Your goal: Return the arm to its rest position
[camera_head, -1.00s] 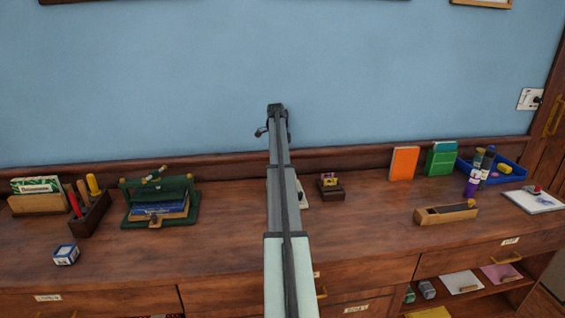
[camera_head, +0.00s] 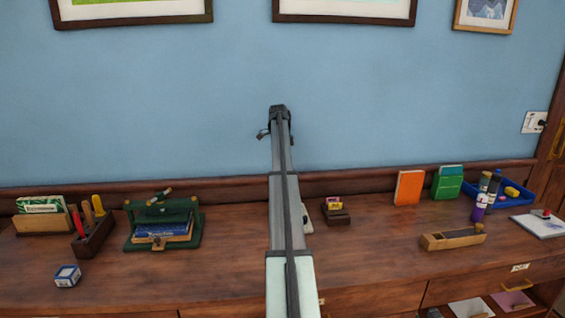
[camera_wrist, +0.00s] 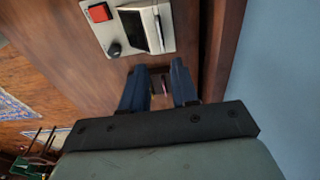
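My arm (camera_head: 283,190) reaches straight ahead over the wooden desk, up the middle of the head view. Its far end stands against the blue wall in that view, and the fingers cannot be made out there. In the wrist view my gripper (camera_wrist: 158,70) shows two dark blue fingers set apart with a gap between them. Nothing is held. Beyond the gap is a small dark holder with something pink in it (camera_wrist: 161,84). A pale device (camera_wrist: 137,28) with a red button and a black knob lies on the desk beyond the fingers.
Framed pictures hang above.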

